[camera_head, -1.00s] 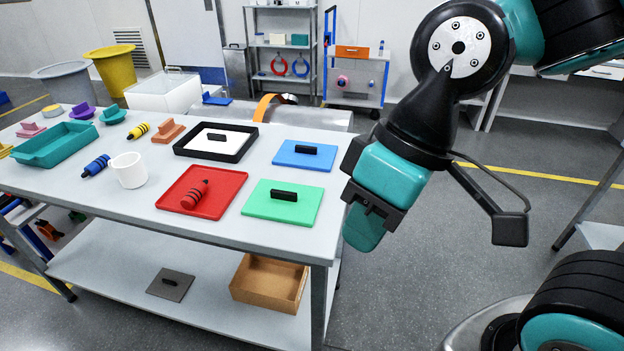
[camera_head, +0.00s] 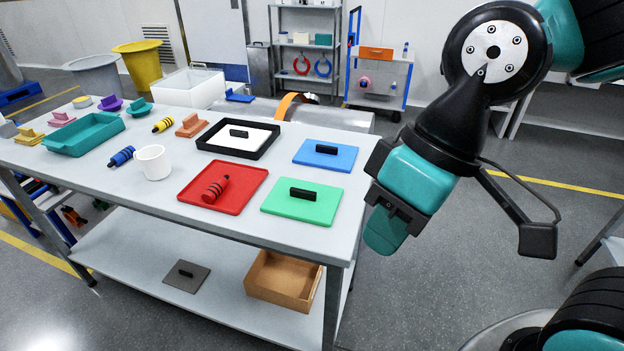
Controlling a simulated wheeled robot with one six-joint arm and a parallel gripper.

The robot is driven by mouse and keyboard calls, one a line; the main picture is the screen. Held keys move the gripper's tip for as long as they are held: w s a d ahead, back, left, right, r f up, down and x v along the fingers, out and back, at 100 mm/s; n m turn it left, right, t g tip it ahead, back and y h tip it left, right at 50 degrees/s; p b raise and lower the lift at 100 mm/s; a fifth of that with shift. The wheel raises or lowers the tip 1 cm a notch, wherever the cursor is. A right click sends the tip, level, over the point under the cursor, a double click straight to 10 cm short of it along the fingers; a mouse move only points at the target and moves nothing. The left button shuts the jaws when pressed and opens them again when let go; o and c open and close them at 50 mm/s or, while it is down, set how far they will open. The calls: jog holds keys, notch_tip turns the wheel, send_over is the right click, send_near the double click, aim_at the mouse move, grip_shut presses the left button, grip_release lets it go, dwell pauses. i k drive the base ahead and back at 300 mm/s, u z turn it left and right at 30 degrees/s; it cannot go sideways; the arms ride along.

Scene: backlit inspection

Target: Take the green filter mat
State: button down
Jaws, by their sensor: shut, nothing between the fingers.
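The green filter mat (camera_head: 320,209) is a flat square with a black grip block on top. It lies flat near the table's front right corner. My gripper (camera_head: 384,238) hangs to the right of the mat, beyond the table's right edge, pointing down. It is shut, with nothing held, and does not touch the mat. Nothing hides the mat.
On the table (camera_head: 110,183), a red tray (camera_head: 243,194) holding a red crayon-like piece lies left of the mat. A blue mat (camera_head: 325,161) lies behind it. A black-framed white mat (camera_head: 238,139) and a white mug (camera_head: 153,163) stand farther left.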

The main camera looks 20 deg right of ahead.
aim_at(315, 204)
jog(key=z, duration=2.4)
jog(key=i, duration=1.4)
jog(key=u, duration=3.6)
jog(key=i, duration=0.5)
jog(key=u, duration=0.05)
